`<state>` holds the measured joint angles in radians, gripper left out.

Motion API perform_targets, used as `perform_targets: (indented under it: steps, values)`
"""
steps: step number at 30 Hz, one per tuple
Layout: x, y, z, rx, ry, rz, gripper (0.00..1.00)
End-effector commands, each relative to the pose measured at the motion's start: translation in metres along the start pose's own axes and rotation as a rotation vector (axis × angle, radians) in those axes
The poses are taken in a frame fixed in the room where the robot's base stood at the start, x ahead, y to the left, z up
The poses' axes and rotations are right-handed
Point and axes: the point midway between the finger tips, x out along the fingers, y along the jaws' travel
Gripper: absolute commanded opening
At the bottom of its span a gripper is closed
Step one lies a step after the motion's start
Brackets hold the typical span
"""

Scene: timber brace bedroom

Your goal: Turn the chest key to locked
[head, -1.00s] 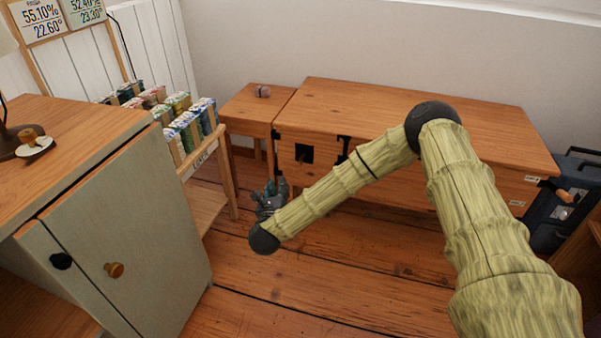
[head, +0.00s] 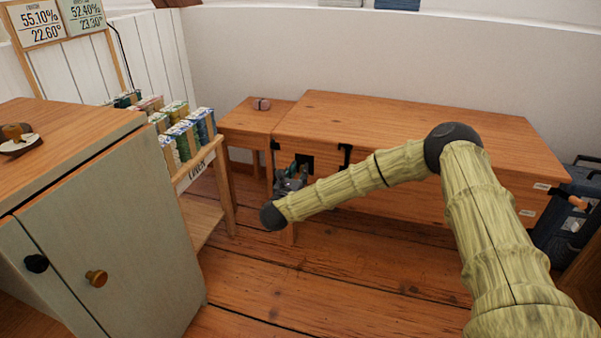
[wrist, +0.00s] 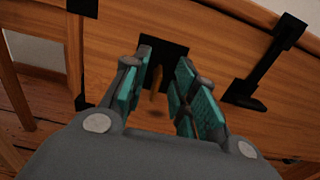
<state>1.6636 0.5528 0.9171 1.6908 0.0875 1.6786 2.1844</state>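The wooden chest (head: 410,115) stands against the back wall with its lid down. On its front is a black square lock plate (head: 306,160), also in the wrist view (wrist: 174,52). A thin, wood-coloured key (wrist: 157,80) sticks out from the plate. My gripper (head: 291,178) is at the chest's front left, close to the plate. In the wrist view my gripper (wrist: 164,76) is open, its teal-padded fingers on either side of the key. I see no clear contact with the key. In the head view my gripper hides the key.
A black latch (wrist: 265,70) is right of the plate. A small side table (head: 245,120) adjoins the chest's left. A rack of cartons (head: 185,135) and a grey-green cabinet (head: 110,235) stand left.

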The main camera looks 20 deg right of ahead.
Motion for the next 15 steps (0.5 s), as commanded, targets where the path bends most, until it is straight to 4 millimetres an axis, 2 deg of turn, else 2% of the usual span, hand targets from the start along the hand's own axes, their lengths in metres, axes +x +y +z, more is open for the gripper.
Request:
perform_targets:
  steps: [6, 15]
  values:
    - [0.021, 0.0, -0.001, 0.0, -0.001, 0.0, 0.28]
    - [0.026, 0.0, 0.0, 0.0, 0.001, 0.0, 0.28]
